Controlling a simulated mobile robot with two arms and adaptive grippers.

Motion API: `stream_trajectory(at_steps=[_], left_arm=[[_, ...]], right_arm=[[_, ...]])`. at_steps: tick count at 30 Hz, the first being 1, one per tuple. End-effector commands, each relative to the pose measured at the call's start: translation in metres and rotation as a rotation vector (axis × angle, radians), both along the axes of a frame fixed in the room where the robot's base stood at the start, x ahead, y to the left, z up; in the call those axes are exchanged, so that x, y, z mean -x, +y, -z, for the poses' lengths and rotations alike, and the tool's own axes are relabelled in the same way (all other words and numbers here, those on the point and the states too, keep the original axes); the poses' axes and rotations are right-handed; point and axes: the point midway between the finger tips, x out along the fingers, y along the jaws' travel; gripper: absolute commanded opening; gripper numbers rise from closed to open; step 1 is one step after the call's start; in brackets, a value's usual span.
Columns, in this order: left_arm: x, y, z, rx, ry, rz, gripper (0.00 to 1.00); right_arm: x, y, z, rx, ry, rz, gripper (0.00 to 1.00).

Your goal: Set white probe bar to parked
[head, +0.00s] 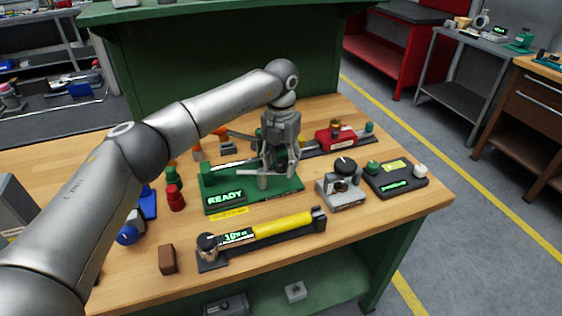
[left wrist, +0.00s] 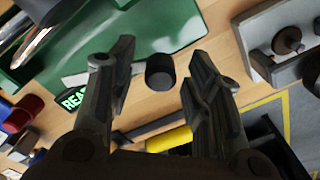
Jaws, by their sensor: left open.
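A green base (head: 285,189) with a lit READY display (head: 226,197) stands on the wooden bench. My left gripper (head: 268,172) is over this base, open, with its fingers pointing down. In the left wrist view a dark round post (left wrist: 160,71) shows between the spread fingertips (left wrist: 160,85), with gaps on both sides. The green base also shows there (left wrist: 140,35). A thin pale bar (head: 236,163) lies behind the display, partly hidden by the gripper; I cannot tell surely that it is the white probe bar. My right gripper is not in view.
A device with a yellow bar (head: 283,225) lies in front of the green base. A grey bracket (head: 342,190) and a dark box with knobs (head: 395,182) stand to the right. A red device (head: 336,138) is behind. Red and green knobs (head: 175,197) stand left.

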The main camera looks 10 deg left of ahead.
Motion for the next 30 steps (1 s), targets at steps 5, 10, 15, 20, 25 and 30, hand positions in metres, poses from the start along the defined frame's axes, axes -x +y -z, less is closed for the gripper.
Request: stream_trajectory(at_steps=[5, 10, 15, 20, 25, 30], left_arm=[[-0.001, 0.0, -0.031, 0.001, -0.006, 0.0, 0.46], [-0.001, 0.0, -0.068, 0.001, -0.006, -0.001, 0.46], [-0.001, -0.001, -0.098, 0.001, -0.003, -0.001, 0.46], [-0.001, 0.0, -0.113, 0.0, -0.002, -0.001, 0.46], [0.0, 0.0, -0.116, 0.0, -0.001, -0.001, 0.46], [-0.001, 0.0, -0.116, 0.0, -0.001, -0.001, 0.46]], right_arm=[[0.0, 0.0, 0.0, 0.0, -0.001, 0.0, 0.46], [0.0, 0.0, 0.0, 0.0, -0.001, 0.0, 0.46], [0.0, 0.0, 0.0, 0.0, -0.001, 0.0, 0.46], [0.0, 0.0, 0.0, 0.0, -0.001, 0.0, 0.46], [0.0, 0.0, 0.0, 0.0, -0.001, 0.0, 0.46], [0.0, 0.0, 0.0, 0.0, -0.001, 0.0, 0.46]])
